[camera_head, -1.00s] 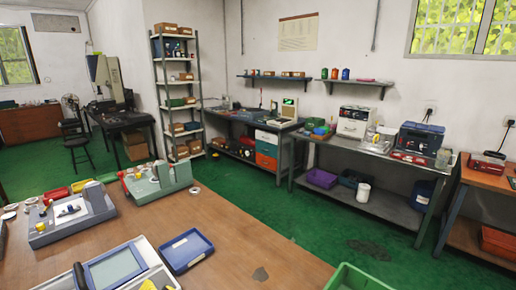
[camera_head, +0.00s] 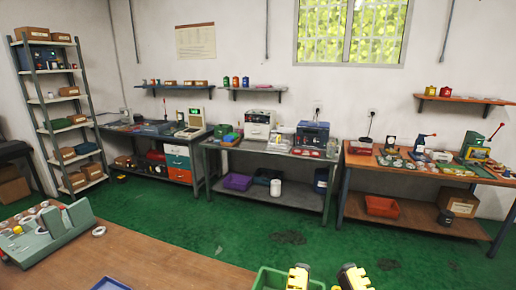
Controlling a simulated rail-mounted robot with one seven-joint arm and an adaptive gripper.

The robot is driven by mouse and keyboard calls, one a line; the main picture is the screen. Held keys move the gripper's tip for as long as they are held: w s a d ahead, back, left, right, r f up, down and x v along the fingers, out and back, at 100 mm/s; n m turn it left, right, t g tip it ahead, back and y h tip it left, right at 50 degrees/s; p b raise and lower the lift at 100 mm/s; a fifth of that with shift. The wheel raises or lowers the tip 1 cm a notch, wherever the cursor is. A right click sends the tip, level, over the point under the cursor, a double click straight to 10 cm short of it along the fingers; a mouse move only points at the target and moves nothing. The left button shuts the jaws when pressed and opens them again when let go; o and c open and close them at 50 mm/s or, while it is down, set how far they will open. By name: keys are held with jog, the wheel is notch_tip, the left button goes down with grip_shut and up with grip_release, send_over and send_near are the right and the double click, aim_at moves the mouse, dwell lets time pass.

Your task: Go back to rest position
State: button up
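My gripper (camera_head: 326,277) shows at the bottom edge, right of the middle. Its two yellow-and-black fingers stand apart, with nothing visible between them. The rest of the gripper and the arm are cut off by the frame. A grey-green fixture (camera_head: 48,240) sits on the near wooden table at the left, well away from the gripper. Several small ring-like parts (camera_head: 98,231) lie on and around it. A green bin (camera_head: 270,280) is at the bottom edge, just left of the gripper.
The near wooden table (camera_head: 170,262) has bare room in its middle. A blue tray (camera_head: 110,284) is cut off at the bottom. Green floor (camera_head: 250,230) separates it from the wall benches. A wooden bench (camera_head: 420,172) with tools stands at the right, a shelf rack (camera_head: 45,101) at the left.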

notch_tip(320, 180, up, 30)
jog(key=p, duration=2.6)
jog(key=shift+f+p, duration=0.15)
jog(key=shift+p, duration=0.25)
